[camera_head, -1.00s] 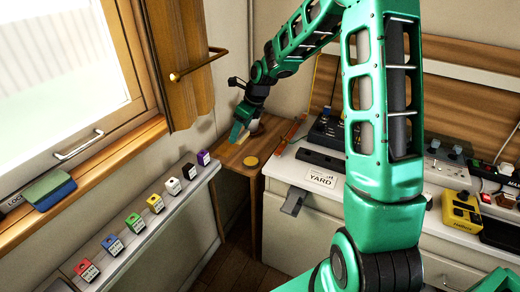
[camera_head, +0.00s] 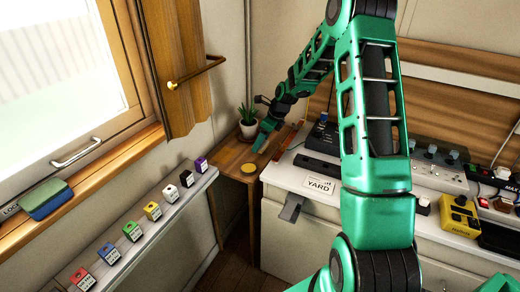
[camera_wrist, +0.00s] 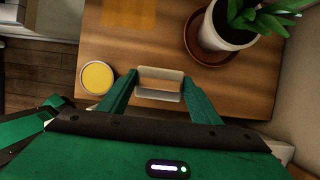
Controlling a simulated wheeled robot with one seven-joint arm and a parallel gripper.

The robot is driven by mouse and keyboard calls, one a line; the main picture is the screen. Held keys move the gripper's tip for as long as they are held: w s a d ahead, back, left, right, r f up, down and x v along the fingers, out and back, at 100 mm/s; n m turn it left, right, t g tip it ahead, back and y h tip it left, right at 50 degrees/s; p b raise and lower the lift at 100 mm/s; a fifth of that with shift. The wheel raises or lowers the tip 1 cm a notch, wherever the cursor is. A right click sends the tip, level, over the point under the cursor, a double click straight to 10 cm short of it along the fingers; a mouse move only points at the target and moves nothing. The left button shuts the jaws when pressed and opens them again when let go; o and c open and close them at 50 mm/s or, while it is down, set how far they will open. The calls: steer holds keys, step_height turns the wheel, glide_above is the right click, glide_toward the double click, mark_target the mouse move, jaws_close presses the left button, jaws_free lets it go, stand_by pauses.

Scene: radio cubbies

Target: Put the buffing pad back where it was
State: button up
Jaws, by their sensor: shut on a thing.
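My gripper (camera_wrist: 158,82) is shut on a pale beige and white block (camera_wrist: 160,73), which I take to be the buffing pad. The block sits crosswise between the two green fingers, over the wooden corner table (camera_wrist: 235,88). I cannot tell whether it touches the table top. In the head view my gripper (camera_head: 259,145) is over the same table, and the block is too small or hidden to make out there.
A round yellow-topped tin (camera_wrist: 97,77) stands left of my gripper, and a potted plant (camera_wrist: 228,28) stands close on the right. An orange patch (camera_wrist: 195,4) lies at the table's far side. Counter gear, including a YARD card (camera_head: 319,186), is to the right.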

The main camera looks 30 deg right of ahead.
mark_target(263, 145)
steer(key=shift+f, duration=1.65)
steer(key=shift+f, duration=0.1)
steer(key=o, duration=1)
steer(key=shift+c, duration=0.2)
steer(key=v, duration=1.2)
steer(key=s+r+n+g+h, duration=0.2)
steer(key=s+r+n, duration=0.5)
steer(key=s, duration=0.5)
steer(key=s+a+r+n+g, duration=0.1)
steer(key=s+n, duration=0.6)
steer(key=s, duration=0.8)
steer(key=s+a+r+n, duration=0.2)
steer(key=s+n, duration=0.6)
steer(key=s, duration=0.8)
steer(key=shift+a+r+g+h, duration=0.15)
steer(key=shift+r+g+h, duration=0.15)
steer(key=shift+r+g, duration=0.1)
